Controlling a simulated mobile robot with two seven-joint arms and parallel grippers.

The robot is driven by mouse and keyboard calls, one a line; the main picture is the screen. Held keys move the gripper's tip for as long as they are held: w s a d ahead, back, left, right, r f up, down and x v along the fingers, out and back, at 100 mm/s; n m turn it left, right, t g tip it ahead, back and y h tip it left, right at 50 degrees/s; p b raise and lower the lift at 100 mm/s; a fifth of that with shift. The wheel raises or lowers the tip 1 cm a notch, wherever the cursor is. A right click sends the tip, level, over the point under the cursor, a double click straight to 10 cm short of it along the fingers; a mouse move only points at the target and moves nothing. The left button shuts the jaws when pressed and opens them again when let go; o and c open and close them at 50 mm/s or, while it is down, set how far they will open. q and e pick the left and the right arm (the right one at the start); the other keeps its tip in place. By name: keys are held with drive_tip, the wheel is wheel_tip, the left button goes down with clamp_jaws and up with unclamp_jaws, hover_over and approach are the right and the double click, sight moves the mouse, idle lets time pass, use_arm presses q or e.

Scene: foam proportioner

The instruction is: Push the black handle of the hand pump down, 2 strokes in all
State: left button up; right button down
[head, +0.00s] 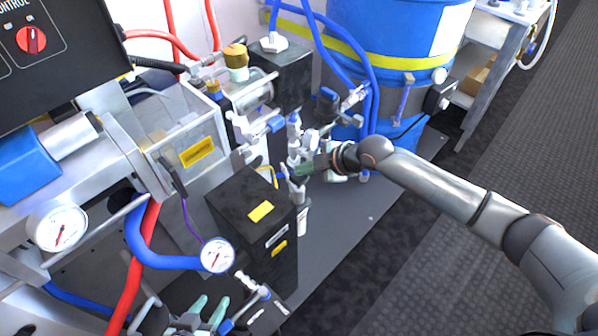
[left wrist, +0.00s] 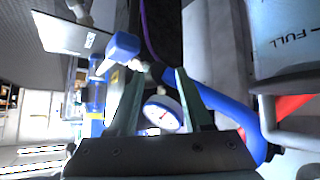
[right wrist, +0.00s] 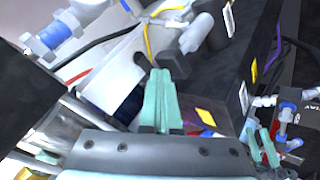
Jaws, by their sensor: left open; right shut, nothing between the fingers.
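My right gripper (head: 300,169) is shut and empty, reaching in from the right among the valves beside the black box. In the right wrist view its closed green fingers (right wrist: 160,75) point at a dark block (right wrist: 147,60), which looks like the pump's black handle. The fingertips appear to be at or very near it; I cannot tell whether they touch. The pump body is hard to make out among the fittings. My left gripper (head: 206,312) is open and empty at the bottom of the head view. Its spread fingers (left wrist: 159,75) also show in the left wrist view, with a gauge beyond them.
A black box (head: 255,215) with yellow labels stands between the grippers. A pressure gauge (head: 218,255) and blue hose (head: 145,250) are near my left gripper. A blue drum (head: 395,60) stands behind. Open floor (head: 400,270) lies to the right.

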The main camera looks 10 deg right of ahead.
drive_tip(key=shift+f, duration=0.45)
drive_tip(key=shift+f+b, duration=0.3)
drive_tip(key=shift+b, duration=0.05)
drive_tip(key=shift+s+f, duration=0.1)
drive_tip(key=shift+f, duration=0.2)
idle(0.3)
drive_tip(key=shift+r, duration=0.15)
drive_tip(key=shift+r+p, duration=1.4)
drive_tip(key=shift+r, duration=0.1)
drive_tip(key=shift+r+p, duration=0.45)
drive_tip(key=shift+r, duration=0.1)
